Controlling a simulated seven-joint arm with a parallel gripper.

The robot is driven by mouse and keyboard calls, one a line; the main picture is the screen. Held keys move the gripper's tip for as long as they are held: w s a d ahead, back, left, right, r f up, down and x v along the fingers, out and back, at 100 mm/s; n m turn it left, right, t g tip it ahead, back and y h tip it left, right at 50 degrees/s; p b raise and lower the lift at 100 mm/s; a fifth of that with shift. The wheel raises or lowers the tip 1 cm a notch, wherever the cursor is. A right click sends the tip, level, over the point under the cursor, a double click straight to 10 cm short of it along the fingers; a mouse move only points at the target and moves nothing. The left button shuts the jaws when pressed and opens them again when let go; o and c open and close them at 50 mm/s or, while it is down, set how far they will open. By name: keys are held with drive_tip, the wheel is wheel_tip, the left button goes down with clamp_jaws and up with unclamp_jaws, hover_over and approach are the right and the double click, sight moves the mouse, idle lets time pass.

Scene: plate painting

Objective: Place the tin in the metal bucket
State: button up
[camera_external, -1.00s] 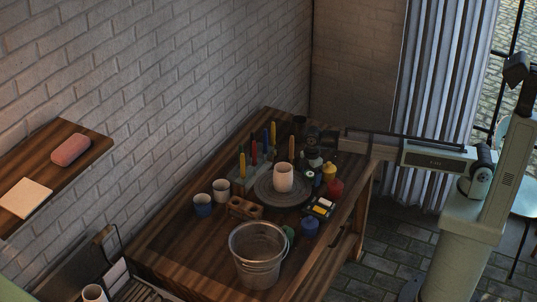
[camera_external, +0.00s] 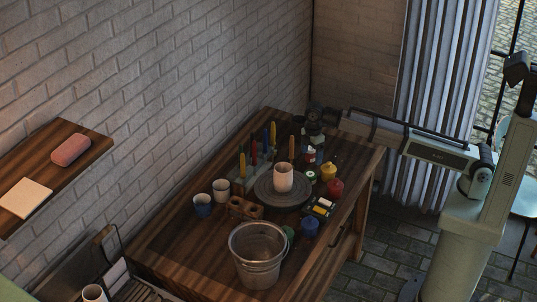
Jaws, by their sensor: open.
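The metal bucket (camera_external: 257,272) stands upright at the near end of the wooden table, and its visible inside looks empty. My gripper (camera_external: 313,146) is open and points down at the far right of the table. Just below it is a small container with red and white on it (camera_external: 309,156); it may be the tin, but it is too small and partly covered to be sure. I cannot tell whether the fingers are around it or above it.
A pale cup (camera_external: 284,177) stands on a round grey wheel (camera_external: 265,194) mid-table. Two cups (camera_external: 203,205) and upright coloured tools (camera_external: 254,154) are on the left.

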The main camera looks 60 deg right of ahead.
sight(310, 174)
drive_tip(key=shift+o, duration=0.4)
drive_tip(key=shift+r, duration=0.3)
drive_tip(key=f, duration=0.7)
drive_tip(key=shift+w+a+f, duration=0.1)
drive_tip(key=shift+w+f, duration=0.1)
drive_tip(key=shift+w, duration=0.2)
drive_tip(key=shift+s+f, duration=0.2)
drive_tip(key=shift+f, duration=1.15)
drive_tip(key=shift+s+f, duration=0.2)
drive_tip(key=shift+f, duration=1.1)
drive_tip(key=shift+c, duration=0.2)
